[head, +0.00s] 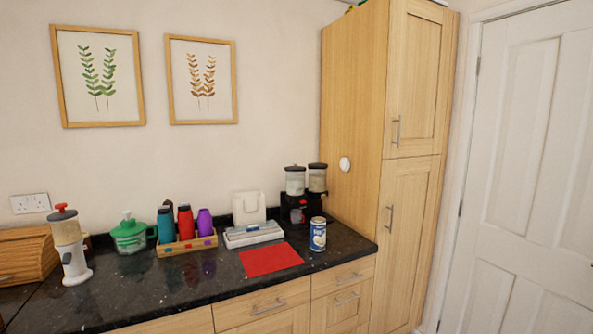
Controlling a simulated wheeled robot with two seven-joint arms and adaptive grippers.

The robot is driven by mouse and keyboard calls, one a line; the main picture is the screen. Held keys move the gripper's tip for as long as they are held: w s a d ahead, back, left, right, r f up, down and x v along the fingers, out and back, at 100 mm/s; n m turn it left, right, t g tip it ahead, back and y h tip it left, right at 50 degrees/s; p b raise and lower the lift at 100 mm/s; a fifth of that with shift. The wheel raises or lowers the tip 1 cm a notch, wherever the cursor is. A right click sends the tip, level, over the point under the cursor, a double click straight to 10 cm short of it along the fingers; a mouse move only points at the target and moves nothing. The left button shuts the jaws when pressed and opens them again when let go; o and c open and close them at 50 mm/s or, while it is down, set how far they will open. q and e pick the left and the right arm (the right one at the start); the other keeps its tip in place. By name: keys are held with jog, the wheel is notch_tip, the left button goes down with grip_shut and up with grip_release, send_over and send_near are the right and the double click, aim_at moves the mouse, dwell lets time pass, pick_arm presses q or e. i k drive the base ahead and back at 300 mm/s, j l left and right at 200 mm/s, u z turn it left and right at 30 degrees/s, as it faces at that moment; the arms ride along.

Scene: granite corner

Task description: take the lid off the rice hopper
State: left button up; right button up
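A double dispenser stands at the back right of the black counter, against the wood cabinet. It has a black base (299,206) and two clear hoppers, the left one (295,184) and the right one (317,183), each with a dark lid on top. Pale contents show in both. I cannot tell which of these hoppers holds rice. Neither of my grippers is in view.
A blue can (318,234) stands in front of the double dispenser. A red mat (270,260) lies bare on the counter.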

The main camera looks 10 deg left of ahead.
aim_at(295, 168)
jog(key=i+l, duration=0.15)
jog(key=i, duration=0.4)
jog(key=i+l, duration=0.2)
jog(key=i, duration=0.35)
jog(key=i+l, duration=0.15)
jog(key=i, duration=0.4)
jog(key=i+l, duration=0.15)
jog(key=i, duration=0.45)
